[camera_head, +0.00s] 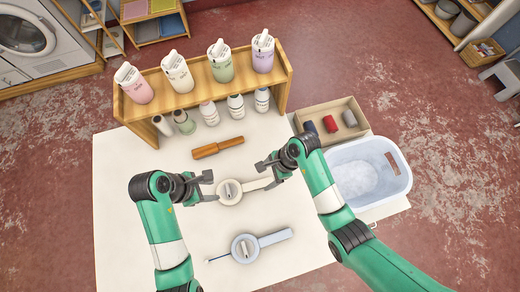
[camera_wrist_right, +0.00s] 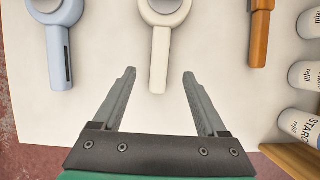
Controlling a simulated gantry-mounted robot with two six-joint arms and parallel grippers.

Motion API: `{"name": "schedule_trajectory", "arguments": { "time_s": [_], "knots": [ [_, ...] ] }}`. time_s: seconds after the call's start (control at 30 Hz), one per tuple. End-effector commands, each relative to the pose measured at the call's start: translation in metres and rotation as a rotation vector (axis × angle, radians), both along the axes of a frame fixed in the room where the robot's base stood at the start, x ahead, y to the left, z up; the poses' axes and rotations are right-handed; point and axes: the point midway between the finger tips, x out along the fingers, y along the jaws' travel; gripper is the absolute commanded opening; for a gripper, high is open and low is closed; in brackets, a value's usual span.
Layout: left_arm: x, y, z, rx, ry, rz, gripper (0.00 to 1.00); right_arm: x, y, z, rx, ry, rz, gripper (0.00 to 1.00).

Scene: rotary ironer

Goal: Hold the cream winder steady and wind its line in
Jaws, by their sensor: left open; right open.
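The cream winder (camera_head: 229,191) lies on the white table, its round body to the left and its handle pointing right. It also shows in the right wrist view (camera_wrist_right: 161,52), where its handle end points between my right fingers. My left gripper (camera_head: 213,188) is open at the left side of the winder's round body; whether it touches cannot be told. My right gripper (camera_head: 267,174) is open near the handle's right end; in the wrist view (camera_wrist_right: 158,78) the fingers stand on either side of the handle's line, empty. The winder's line is not clearly visible.
A pale blue winder (camera_head: 245,249) lies nearer the front, a short line at its left. A brown wooden-handled tool (camera_head: 217,147) lies behind. A wooden shelf (camera_head: 200,79) with bottles stands at the back. A box (camera_head: 347,136) and a white-blue tub (camera_head: 398,181) are at right.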

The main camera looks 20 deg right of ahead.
Motion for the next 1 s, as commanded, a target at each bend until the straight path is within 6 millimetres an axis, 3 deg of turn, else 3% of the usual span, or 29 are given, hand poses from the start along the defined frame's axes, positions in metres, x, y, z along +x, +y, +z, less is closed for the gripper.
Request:
{"name": "schedule_trajectory", "arguments": {
  "time_s": [0.2,0.4,0.8,1.0],
  "knots": [
    [0.0,0.0,0.0,0.0,0.0,0.0,0.5,0.001,0.019,-0.045,0.0,0.004,0.003,0.75],
    [0.0,0.0,0.0,0.0,0.0,0.0,0.5,0.004,0.03,-0.073,0.0,0.001,0.003,0.75],
    [0.0,0.0,0.0,0.0,0.0,0.0,0.5,0.004,0.034,-0.082,0.0,-0.002,0.001,0.75],
    [0.0,0.0,0.0,0.0,0.0,0.0,0.5,0.004,0.034,-0.082,0.0,-0.002,0.001,0.39]
  ]
}}
